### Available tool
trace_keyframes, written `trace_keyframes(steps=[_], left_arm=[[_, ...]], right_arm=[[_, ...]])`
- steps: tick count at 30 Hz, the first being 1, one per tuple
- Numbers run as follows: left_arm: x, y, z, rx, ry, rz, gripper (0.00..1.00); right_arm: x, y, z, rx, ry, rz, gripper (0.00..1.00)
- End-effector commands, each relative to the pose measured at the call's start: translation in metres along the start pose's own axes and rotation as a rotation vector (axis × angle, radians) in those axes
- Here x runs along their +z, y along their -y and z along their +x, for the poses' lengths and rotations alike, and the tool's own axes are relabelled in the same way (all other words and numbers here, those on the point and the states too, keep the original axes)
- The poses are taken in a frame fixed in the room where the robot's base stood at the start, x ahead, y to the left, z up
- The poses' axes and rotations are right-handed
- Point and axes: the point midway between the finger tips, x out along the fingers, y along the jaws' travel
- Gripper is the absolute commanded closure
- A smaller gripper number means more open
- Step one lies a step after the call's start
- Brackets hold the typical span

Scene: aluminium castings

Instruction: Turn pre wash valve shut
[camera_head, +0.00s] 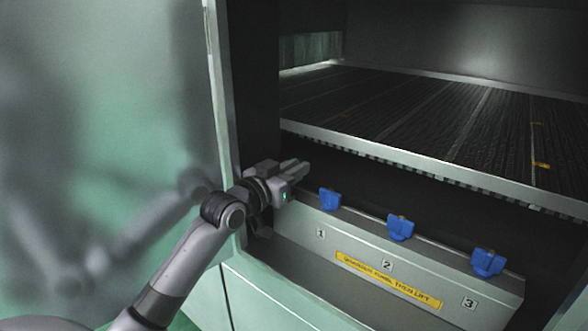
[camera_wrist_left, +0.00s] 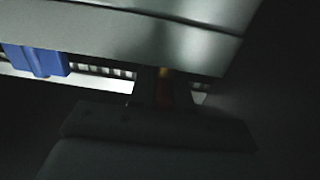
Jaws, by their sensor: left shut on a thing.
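My left gripper (camera_head: 298,167) reaches into the opening of the machine, left of the blue handle by label 1 (camera_head: 330,199). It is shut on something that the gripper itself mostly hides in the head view. In the dark left wrist view, a small dark red piece with a brass-coloured top (camera_wrist_left: 165,92) shows at the jaws; it may be the pre wash valve, but I cannot tell how it is turned. A blue handle (camera_wrist_left: 38,60) also shows at the left of that view, apart from the jaws. My right gripper is not in view.
Two more blue handles stand along the grey ledge, by label 2 (camera_head: 400,228) and label 3 (camera_head: 488,262). A yellow text strip (camera_head: 388,279) is on its front. A dark slatted conveyor (camera_head: 440,115) lies above. A metal door post (camera_head: 222,110) stands close left of my gripper.

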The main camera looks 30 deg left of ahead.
Motion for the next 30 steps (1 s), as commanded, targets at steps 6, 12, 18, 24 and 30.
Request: trace_keyframes(steps=[6, 12, 18, 24, 30], left_arm=[[-0.002, 0.0, 0.0, -0.001, -0.004, 0.0, 1.0], [-0.001, 0.0, 0.0, -0.001, -0.003, 0.0, 0.62], [-0.003, 0.0, 0.0, -0.001, -0.002, 0.0, 0.62], [-0.019, 0.0, 0.003, -0.001, -0.002, 0.0, 0.62], [-0.045, 0.001, 0.008, -0.002, -0.001, 0.0, 0.62]], right_arm=[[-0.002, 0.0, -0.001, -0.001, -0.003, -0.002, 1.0], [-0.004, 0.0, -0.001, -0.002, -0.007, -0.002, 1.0], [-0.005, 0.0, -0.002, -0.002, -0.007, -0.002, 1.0], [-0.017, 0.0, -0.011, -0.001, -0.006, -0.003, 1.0], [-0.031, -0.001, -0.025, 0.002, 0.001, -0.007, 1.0]])
